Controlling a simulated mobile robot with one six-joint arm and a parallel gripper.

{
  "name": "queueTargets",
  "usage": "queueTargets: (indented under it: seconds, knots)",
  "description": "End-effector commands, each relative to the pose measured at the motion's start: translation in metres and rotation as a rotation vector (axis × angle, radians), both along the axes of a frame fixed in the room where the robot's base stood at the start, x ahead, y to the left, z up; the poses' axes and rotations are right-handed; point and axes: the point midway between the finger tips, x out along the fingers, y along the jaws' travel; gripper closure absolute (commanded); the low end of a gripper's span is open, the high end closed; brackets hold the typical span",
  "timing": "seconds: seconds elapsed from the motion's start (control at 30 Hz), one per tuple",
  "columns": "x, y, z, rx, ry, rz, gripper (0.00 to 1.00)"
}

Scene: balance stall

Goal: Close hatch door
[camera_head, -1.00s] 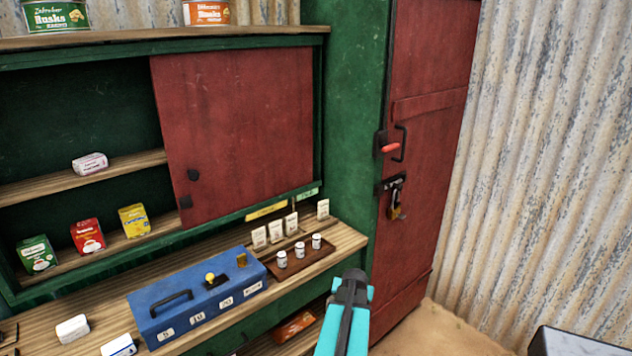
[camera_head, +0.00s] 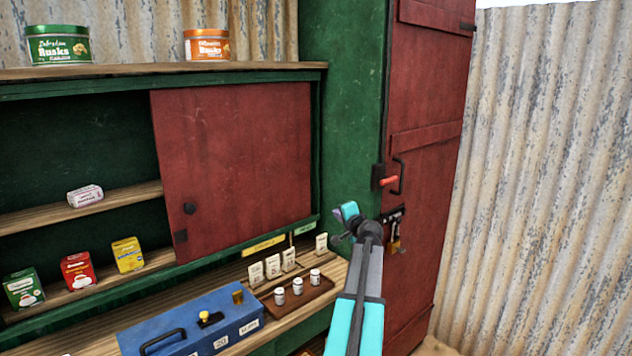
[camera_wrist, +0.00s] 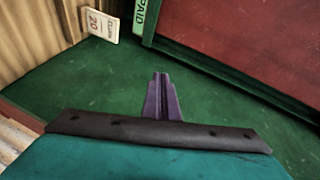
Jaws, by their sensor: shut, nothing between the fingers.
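The red hatch door (camera_head: 235,160) is a sliding panel in the green cupboard front. It covers the right part of the opening, and the left part stands open with shelves showing. A dark round knob (camera_head: 190,208) and a dark plate sit near its left edge. My gripper (camera_head: 347,210) is shut and empty, in front of the green post to the right of the panel, apart from the knob. In the wrist view my gripper's purple fingers (camera_wrist: 161,98) are together over a green surface. The red panel (camera_wrist: 255,45) shows there at the upper right.
A blue cash box (camera_head: 195,325) and a brown tray (camera_head: 300,293) with small white jars stand on the counter below. Small cards stand behind the tray. A tall red door (camera_head: 425,110) with a bolt and padlock is on the right. Boxes (camera_head: 78,272) sit on the lower shelf.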

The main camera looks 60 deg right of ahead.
Motion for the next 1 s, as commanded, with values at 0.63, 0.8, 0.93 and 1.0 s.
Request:
queueTargets:
  seconds: [0.63, 0.8, 0.93, 1.0]
  knots:
    - [0.067, 0.01, 0.101, 0.033, -0.315, 0.073, 1.0]
    - [0.069, 0.01, 0.101, 0.033, -0.314, 0.074, 1.0]
    - [0.072, 0.008, 0.101, 0.033, -0.314, 0.074, 1.0]
    - [0.075, 0.006, 0.101, 0.033, -0.313, 0.075, 1.0]
